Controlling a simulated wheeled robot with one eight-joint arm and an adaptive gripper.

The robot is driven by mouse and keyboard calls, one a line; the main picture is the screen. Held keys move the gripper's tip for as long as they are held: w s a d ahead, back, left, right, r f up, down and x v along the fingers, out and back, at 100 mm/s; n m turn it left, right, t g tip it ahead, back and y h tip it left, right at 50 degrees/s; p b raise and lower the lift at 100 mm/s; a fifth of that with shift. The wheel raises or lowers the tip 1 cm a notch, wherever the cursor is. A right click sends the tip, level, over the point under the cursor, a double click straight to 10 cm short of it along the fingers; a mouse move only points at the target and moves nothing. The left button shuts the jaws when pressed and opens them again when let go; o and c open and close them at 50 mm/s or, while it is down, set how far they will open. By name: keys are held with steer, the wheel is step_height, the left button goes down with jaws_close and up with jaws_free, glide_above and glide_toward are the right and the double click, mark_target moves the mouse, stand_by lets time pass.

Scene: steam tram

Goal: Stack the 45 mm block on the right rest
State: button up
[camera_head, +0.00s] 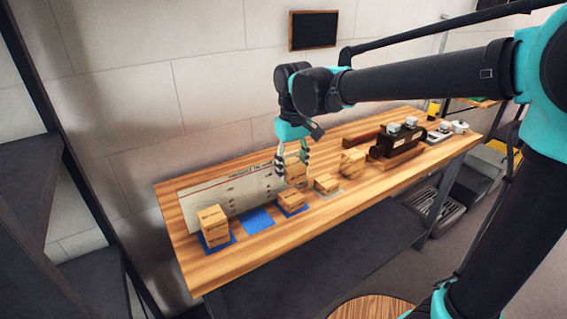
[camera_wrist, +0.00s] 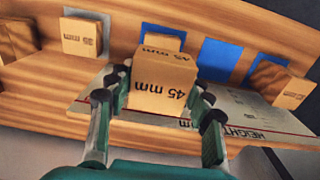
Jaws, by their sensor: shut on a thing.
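My gripper (camera_head: 293,160) is shut on the 45 mm block (camera_wrist: 160,72), a tan cube with black "45 mm" print. The held block (camera_head: 296,173) is over the back part of the bench, behind the row of pads. Three blue pads lie in that row. In the head view the right blue pad (camera_head: 304,208) bears a low tan block (camera_head: 291,200). The middle blue pad (camera_head: 257,220) is bare. The left blue pad (camera_head: 233,241) bears a taller tan block or stack (camera_head: 213,225). The fingers partly hide the held block in the head view.
A small tan block (camera_head: 327,182) sits on a grey pad right of the blue pads. Another tan block or stack (camera_head: 353,161) stands farther right, near a dark model tram (camera_head: 398,139). The wall is close behind.

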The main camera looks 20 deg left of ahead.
mark_target(291, 195)
steer(key=shift+f, duration=3.15)
steer(key=o, duration=1.3)
steer(key=shift+o, duration=0.5)
steer(key=o, duration=0.5)
steer(key=shift+r, duration=0.25)
steer(key=shift+r, duration=0.35)
